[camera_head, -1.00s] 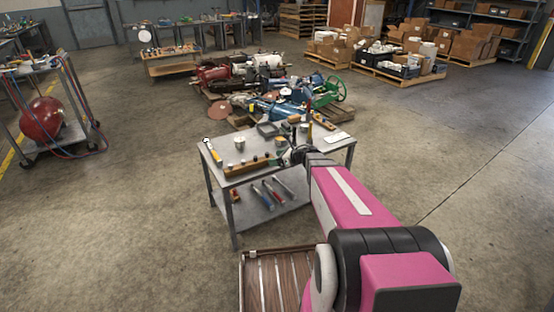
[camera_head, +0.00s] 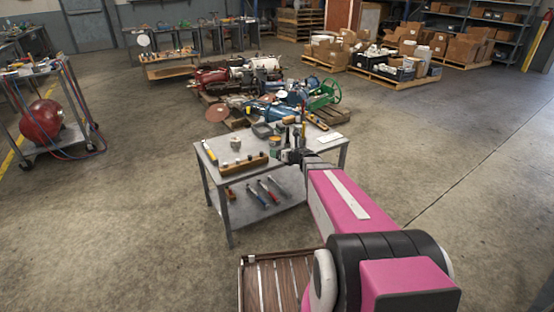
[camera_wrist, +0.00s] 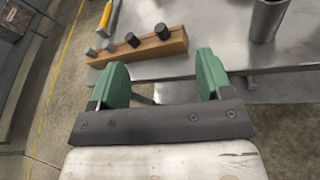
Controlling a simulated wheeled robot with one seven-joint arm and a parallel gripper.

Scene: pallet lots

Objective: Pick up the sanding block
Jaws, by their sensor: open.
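I cannot make out a sanding block for sure. A small orange-brown block (camera_head: 230,193) lies at the left of the table's lower shelf, too small to identify. A long wooden block with dark round knobs (camera_head: 246,162) lies on the metal table (camera_head: 217,149); it also shows in the wrist view (camera_wrist: 150,46), beyond my fingers. My gripper (camera_wrist: 161,66) has two green fingers spread wide, with nothing between them. In the head view my gripper (camera_head: 293,154) is at the table's front right, small and partly hidden by my arm.
A metal cup (camera_wrist: 267,20) stands to the right of the knobbed block. A yellow-handled tool (camera_head: 209,152) lies at the table's left edge. Several hand tools (camera_head: 266,190) lie on the lower shelf. Pallets of machinery (camera_head: 275,95) stand behind the table.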

